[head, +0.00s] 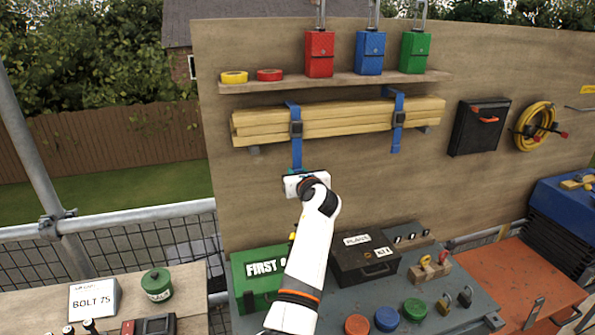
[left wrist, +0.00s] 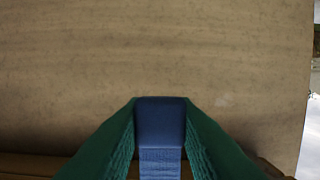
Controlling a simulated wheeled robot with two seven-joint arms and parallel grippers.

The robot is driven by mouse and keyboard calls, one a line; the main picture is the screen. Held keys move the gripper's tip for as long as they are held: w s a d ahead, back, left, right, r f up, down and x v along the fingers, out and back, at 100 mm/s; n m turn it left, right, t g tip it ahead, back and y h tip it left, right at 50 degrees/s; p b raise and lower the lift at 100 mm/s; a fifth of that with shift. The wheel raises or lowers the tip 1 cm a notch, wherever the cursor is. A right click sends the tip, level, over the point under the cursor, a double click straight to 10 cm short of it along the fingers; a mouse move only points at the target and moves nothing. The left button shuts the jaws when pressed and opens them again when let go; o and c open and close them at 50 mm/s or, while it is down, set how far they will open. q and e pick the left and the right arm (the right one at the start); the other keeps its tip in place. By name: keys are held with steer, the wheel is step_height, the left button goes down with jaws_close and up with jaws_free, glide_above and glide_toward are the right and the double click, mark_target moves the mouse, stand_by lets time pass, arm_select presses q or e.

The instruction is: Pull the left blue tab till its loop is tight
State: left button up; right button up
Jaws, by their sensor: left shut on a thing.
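A bundle of timber battens (head: 350,119) lies along the wall, with two blue straps around it, each with a dark buckle. The left strap's blue tab (head: 297,155) hangs down from its buckle (head: 296,129). My left gripper (head: 298,172) is at the lower end of this tab, below the battens. In the left wrist view the green-padded fingers (left wrist: 160,140) are shut on the blue tab (left wrist: 160,120). The right blue tab (head: 395,140) hangs free. How tight the left loop is cannot be told. My right gripper is not in view.
A shelf (head: 335,82) above carries tape rolls and red, blue and green lockout boxes. Below stand a green first aid box (head: 250,268), a black plant key case (head: 365,262) and several coloured lids. The board (head: 350,190) between battens and bench is clear.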

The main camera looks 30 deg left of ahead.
arm_select(q)
steer(key=shift+f+b, duration=0.3)
steer(key=shift+f, duration=0.75)
steer(key=o, duration=1.5)
steer(key=p+v, duration=0.1)
steer(key=v, duration=0.1)
steer(key=p+v, duration=0.1)
steer(key=v, duration=0.1)
steer(key=p+v, duration=0.1)
steer(key=p, duration=0.1)
steer(key=shift+s+d+f, duration=0.25)
steer(key=shift+d+f, duration=0.05)
steer(key=shift+d, duration=0.1)
